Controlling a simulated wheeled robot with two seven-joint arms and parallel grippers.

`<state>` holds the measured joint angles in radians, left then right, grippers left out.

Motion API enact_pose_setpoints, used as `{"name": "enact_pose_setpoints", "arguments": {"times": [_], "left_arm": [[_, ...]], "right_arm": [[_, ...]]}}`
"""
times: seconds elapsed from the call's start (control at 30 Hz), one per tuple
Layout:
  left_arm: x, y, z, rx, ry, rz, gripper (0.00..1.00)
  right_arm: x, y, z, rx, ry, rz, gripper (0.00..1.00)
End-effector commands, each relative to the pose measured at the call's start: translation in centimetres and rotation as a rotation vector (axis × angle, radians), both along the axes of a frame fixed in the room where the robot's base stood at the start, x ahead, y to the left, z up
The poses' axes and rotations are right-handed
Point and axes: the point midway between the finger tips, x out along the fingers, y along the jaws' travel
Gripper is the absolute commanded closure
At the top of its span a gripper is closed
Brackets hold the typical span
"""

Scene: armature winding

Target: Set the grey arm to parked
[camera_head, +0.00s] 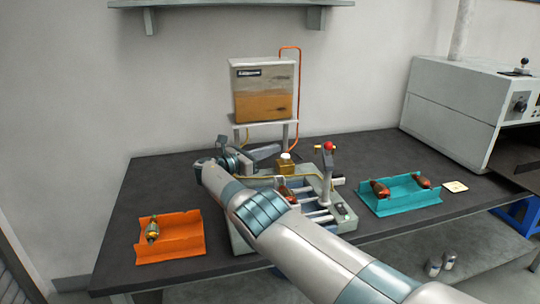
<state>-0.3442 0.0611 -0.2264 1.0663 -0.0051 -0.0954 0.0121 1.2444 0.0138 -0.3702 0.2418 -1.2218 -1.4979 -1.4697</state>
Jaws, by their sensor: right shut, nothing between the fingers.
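The winding fixture (241,241) stands in the middle of the dark bench. Its grey arm (327,168), with a red ball on top, stands roughly upright at the fixture's right side. My right arm comes in from the lower right and crosses in front of the fixture, hiding much of its left and front. My right gripper (266,152) is shut and empty, at the fixture's back left, well to the left of the grey arm and apart from it. A copper-brown armature (285,193) lies on the fixture, partly behind my arm. My left gripper is not in view.
An orange tray (181,254) with an armature is at left. A teal tray (393,206) with two armatures is at right. A box (263,92) on a stand is behind the fixture. A white oven-like machine (455,108) stands far right. The bench's back left is clear.

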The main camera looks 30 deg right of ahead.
Motion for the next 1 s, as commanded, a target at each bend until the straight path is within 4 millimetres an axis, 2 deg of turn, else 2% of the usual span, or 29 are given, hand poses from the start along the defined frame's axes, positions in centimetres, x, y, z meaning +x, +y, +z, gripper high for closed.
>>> {"name": "enact_pose_setpoints", "arguments": {"times": [0.2,0.47,0.83,1.0], "left_arm": [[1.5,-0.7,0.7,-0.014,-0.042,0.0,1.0],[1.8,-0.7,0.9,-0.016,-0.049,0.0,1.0],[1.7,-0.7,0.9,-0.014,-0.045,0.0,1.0],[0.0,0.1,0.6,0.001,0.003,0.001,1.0]], "right_arm": [[0.2,0.3,0.0,0.0,0.0,0.0,1.0],[0.2,0.3,0.1,-0.001,0.0,0.0,1.0],[0.2,0.3,0.2,-0.001,0.0,0.0,1.0],[0.2,0.3,1.4,-0.001,0.0,0.0,1.0]]}}
